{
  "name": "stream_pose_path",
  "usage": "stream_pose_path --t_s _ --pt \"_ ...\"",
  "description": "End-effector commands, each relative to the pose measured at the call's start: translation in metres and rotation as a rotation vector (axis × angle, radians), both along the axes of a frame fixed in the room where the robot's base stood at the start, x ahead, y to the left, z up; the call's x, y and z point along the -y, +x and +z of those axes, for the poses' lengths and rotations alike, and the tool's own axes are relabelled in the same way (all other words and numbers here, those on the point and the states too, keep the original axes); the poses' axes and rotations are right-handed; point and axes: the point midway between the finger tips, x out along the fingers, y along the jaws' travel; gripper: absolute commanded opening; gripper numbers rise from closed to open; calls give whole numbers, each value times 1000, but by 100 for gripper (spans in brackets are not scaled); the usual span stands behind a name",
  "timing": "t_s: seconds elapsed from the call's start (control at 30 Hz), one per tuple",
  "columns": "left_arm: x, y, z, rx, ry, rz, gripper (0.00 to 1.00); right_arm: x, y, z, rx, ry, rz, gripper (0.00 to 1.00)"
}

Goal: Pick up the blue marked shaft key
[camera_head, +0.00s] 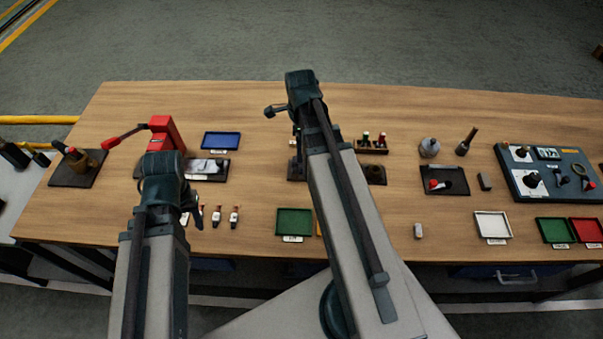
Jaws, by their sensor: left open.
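Several small pieces with dark and reddish-orange parts stand with white tags near the front left of the table, among them one in the middle (217,216) and one on the right (235,216). They are too small to tell which is a shaft key, and no blue mark shows on them. My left gripper (190,204) is open beside the leftmost of these pieces, partly hidden by my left arm. That arm also hides the table just left of them. My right gripper (274,111) shows only as a small dark shape over the back middle; its fingers are unclear.
A blue tray (221,140), a red device (166,134) and a green tray (294,222) stand on the wooden table (400,110). A dark panel (552,174), a white tray (492,225) and more trays are at right. My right arm crosses the middle.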

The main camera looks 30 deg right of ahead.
Motion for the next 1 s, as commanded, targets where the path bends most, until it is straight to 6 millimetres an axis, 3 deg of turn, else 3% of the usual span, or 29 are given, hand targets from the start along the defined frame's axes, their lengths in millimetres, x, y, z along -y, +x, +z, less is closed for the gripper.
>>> stream_pose_path --t_s 0.03,0.13,0.57,1.0 --pt "0 0 -15 0 0 0 50 0 0 -15 0 0 0 90" --pt "0 0 -27 0 0 1 50 0 0 -27 0 0 0 90" --pt "0 0 -38 0 0 1 50 0 -2 -38 0 0 0 90" --pt "0 0 -84 0 0 1 50 -1 -8 -84 0 0 1 90"
